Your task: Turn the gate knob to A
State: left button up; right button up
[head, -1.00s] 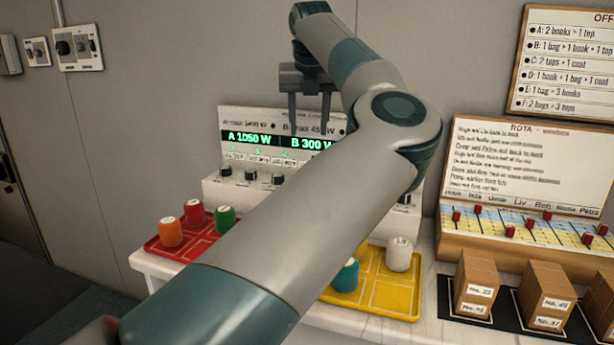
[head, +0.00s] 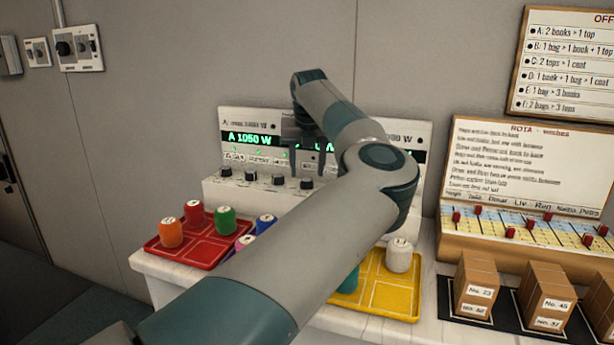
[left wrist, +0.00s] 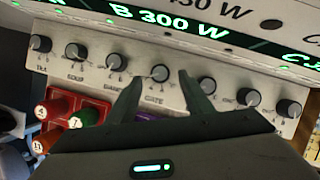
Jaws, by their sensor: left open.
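The gate knob (left wrist: 160,73) is a dark round knob on a pale base, in a row of similar knobs on the white control panel (left wrist: 222,62). A label reading GATE sits by it in the left wrist view. In the head view the gate knob (head: 307,184) shows just below my left gripper (head: 307,172). My left gripper (left wrist: 161,78) is open, its two dark fingertips on either side of the knob in the left wrist view. I cannot tell whether they touch it or which way its pointer faces. My right gripper is not in view.
The panel display (head: 250,139) reads A 1050 W; the wrist view also shows B 300 W. Neighbouring knobs flank the gate knob closely. A red tray (head: 190,257) and a yellow tray (head: 400,297) with coloured pots stand on the counter before the panel.

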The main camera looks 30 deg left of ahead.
aim_at(307, 180)
pick_arm(q)
jog(key=shift+x, duration=1.8)
jog(key=c, duration=1)
jog(key=shift+c, duration=0.2)
